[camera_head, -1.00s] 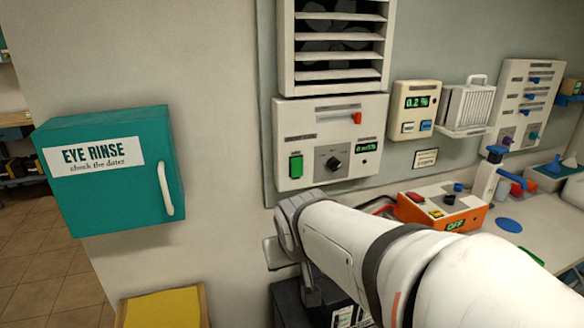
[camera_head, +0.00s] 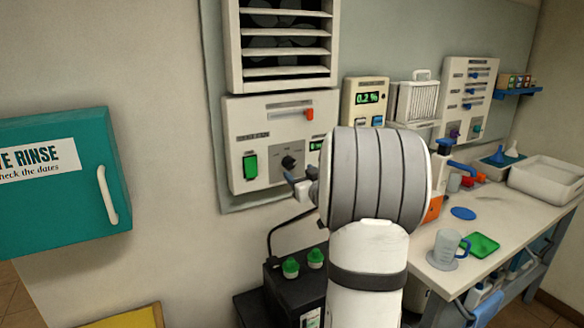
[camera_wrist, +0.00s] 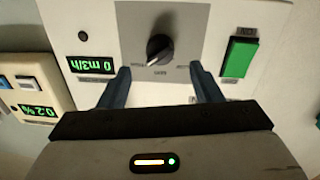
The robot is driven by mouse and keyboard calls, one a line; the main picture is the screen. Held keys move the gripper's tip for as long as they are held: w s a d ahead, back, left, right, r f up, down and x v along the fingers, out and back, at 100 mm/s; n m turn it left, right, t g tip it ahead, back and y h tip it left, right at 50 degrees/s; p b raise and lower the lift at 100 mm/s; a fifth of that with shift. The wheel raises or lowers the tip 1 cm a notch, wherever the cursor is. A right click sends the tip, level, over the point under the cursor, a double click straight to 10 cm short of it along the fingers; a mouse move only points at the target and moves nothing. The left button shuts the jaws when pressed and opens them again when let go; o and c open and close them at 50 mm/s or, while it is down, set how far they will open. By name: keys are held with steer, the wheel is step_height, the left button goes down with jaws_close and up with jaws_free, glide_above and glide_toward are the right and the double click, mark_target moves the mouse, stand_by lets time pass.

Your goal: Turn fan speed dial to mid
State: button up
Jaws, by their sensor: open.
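The fan speed dial (camera_head: 288,162) is a black knob on the white fan panel (camera_head: 236,115), right of a green rocker switch (camera_head: 250,167). In the wrist view, which shows the panel upside down, the dial (camera_wrist: 159,48) sits just beyond and between my fingertips. My gripper (camera_wrist: 162,70) is open, with one blue-grey finger on each side below the dial, apparently not touching it. The panel display (camera_wrist: 91,65) reads 0 m3/h. The dial's exact setting is too small to read. In the head view my gripper (camera_head: 300,185) is partly hidden by my arm, just below the dial.
A louvred vent (camera_head: 232,45) is above the panel, which also has an orange-red slider (camera_head: 309,114). A small meter (camera_head: 364,98) reading 0.2 % is to the right. A black battery with green caps (camera_head: 290,267) stands below. A teal eye rinse cabinet (camera_head: 60,215) is at left.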

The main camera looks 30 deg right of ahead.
mark_target(292, 166)
steer(key=w, duration=0.4)
steer(key=w+p, duration=0.1)
steer(key=w, duration=0.1)
steer(key=shift+d, duration=0.4)
steer(key=shift+c, duration=0.4)
